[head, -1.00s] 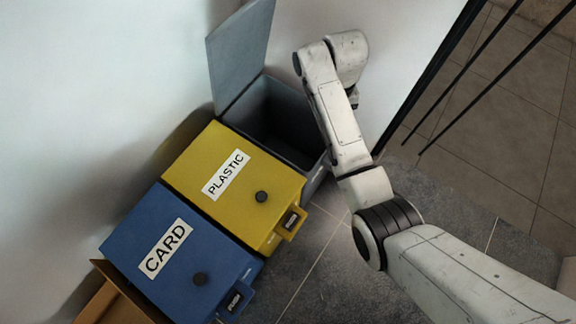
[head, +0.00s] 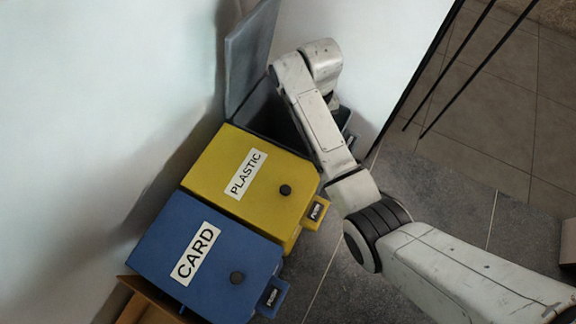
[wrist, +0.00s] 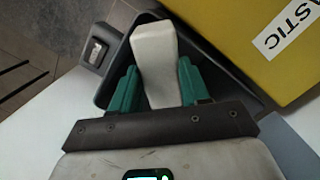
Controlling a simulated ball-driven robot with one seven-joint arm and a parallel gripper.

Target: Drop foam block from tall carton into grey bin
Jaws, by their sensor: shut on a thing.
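The foam block (wrist: 155,62) is a white, blunt-ended block in the wrist view. My gripper (wrist: 158,72) is shut on it, with green fingers against its two sides. The grey bin (head: 262,108) stands open at the back of the row in the head view, its lid (head: 250,55) raised against the wall. My arm crosses over the bin and hides my gripper, the block and much of the opening there. In the wrist view the block lies over the bin's dark opening, inside the outline of its rim (wrist: 112,62). I cannot tell the block's height above it.
The yellow PLASTIC bin (head: 215,180) adjoins the grey bin, and the blue CARD bin (head: 165,235) is beyond it; both lids are shut. Part of a brown cardboard box (head: 150,303) shows at lower left. Thin dark poles (head: 480,65) stand to the right over tiled floor.

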